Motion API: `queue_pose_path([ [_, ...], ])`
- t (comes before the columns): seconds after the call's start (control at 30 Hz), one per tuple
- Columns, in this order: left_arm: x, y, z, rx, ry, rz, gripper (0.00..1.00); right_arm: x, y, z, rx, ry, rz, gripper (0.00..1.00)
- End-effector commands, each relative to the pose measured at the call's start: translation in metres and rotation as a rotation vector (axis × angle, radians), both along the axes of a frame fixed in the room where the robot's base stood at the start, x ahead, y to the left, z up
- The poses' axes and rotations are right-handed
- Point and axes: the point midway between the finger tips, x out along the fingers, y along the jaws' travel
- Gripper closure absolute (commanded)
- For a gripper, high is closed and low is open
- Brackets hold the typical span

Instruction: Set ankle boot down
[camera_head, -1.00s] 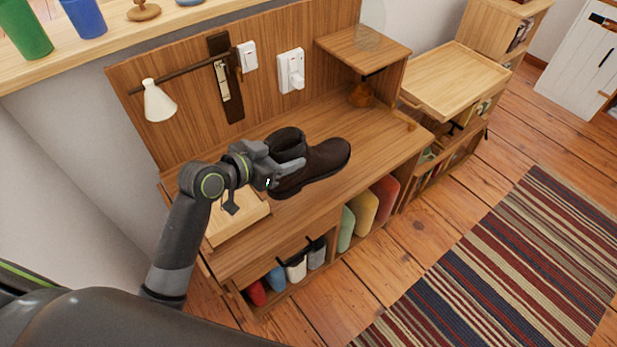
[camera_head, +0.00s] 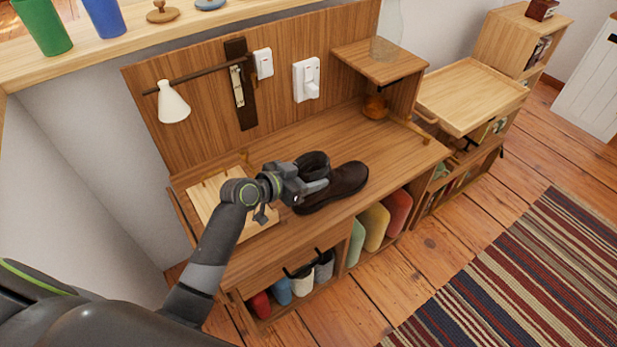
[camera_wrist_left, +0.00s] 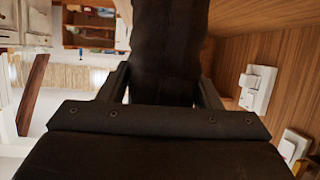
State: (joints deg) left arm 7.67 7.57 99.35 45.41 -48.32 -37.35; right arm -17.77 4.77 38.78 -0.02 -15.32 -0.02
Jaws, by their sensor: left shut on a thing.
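A dark brown ankle boot (camera_head: 345,181) is at the wooden desk top (camera_head: 300,138), sole down with its toe pointing right. My left gripper (camera_head: 312,186) is shut on the boot at its heel and shaft side. In the left wrist view the boot (camera_wrist_left: 168,45) fills the middle between the two fingers of the left gripper (camera_wrist_left: 165,88). The boot looks close to the desk surface; I cannot tell whether its sole touches it. My right gripper is not in view.
A light wooden board (camera_head: 215,196) lies on the desk left of the boot. A white lamp (camera_head: 173,103) and sockets (camera_head: 306,80) are on the back panel. A raised shelf (camera_head: 380,62) stands at right. Desk space behind the boot is clear.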

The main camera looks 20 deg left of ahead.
Motion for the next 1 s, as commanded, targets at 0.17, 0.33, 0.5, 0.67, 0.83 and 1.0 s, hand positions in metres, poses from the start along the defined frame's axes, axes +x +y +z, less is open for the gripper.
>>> queue_pose_path([
  [0.17, 0.001, -0.001, -0.003, -0.002, -0.008, 0.0, 1.0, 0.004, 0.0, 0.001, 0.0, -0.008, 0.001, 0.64],
  [0.33, 0.0, 0.0, -0.006, 0.0, -0.002, 0.0, 0.41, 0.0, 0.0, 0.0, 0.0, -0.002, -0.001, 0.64],
  [0.5, 0.0, 0.0, -0.005, -0.001, -0.002, 0.0, 0.2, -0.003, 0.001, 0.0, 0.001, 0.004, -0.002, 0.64],
  [0.67, 0.0, 0.0, -0.005, -0.001, -0.002, 0.0, 0.2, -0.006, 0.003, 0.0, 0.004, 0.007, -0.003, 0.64],
  [0.83, -0.002, 0.002, -0.004, 0.001, -0.002, 0.001, 0.2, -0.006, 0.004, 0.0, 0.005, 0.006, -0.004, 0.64],
  [1.0, -0.018, 0.012, 0.003, 0.003, -0.002, 0.001, 0.2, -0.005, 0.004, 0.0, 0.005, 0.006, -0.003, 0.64],
])
